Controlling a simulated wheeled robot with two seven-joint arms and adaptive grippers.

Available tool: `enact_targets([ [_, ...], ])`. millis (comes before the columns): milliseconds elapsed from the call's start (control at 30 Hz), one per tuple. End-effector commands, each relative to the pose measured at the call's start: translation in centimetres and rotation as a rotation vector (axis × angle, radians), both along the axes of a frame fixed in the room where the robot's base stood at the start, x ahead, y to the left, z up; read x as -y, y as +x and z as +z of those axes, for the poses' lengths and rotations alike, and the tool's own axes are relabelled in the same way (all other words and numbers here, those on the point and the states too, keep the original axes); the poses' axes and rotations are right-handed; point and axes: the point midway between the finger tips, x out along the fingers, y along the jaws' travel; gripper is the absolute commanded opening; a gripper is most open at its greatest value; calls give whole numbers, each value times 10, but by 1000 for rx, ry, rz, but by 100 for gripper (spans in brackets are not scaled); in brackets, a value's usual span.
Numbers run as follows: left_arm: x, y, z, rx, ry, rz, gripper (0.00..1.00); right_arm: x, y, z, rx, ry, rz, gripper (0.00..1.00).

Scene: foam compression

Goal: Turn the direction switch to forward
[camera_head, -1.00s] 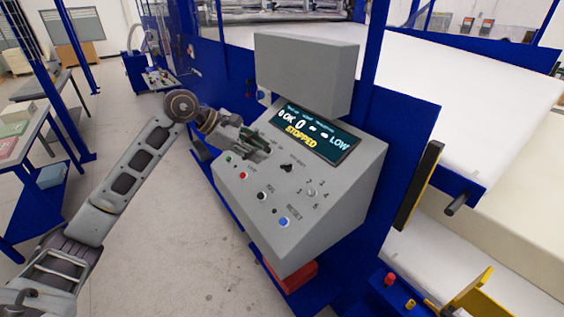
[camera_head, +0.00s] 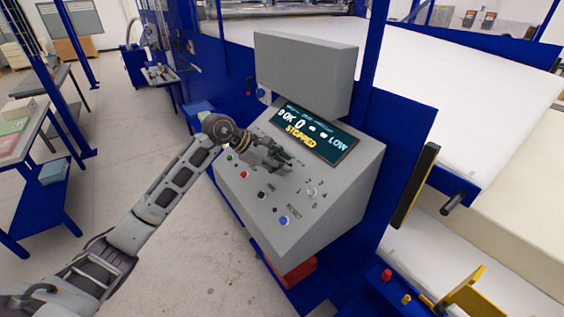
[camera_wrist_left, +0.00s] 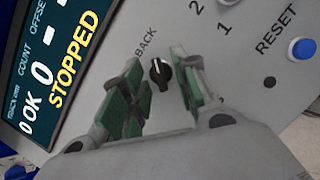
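The direction switch (camera_wrist_left: 160,72) is a small black rotary knob on the grey sloped panel (camera_head: 335,210), with the label BACK beside it in the left wrist view. My left gripper (camera_head: 284,163) is over the upper middle of the panel in the head view and hides the switch there. In the left wrist view the gripper (camera_wrist_left: 160,85) is open, with its green-padded fingers apart and the knob showing between them. A gap shows on each side of the knob. I cannot tell how far the fingertips are from the panel. My right gripper is not in view.
The display (camera_head: 315,133) above reads STOPPED, below a grey box (camera_head: 305,75). Around the gripper are a red button (camera_head: 243,174), a black knob (camera_head: 262,195), a numbered selector (camera_head: 310,190) and the blue RESET button (camera_head: 283,220). Open floor lies left of the console.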

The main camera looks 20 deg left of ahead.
Motion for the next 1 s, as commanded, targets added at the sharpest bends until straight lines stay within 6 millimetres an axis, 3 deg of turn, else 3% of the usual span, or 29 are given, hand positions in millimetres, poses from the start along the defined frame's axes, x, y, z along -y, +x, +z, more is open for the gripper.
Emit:
enact_targets([
  [367,2,2,-3,0,1,1,30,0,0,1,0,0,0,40],
  [633,2,1,-2,0,1,1,0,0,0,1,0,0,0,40],
  [1000,2,1,-3,-7,-9,22,0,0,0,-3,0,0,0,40],
])
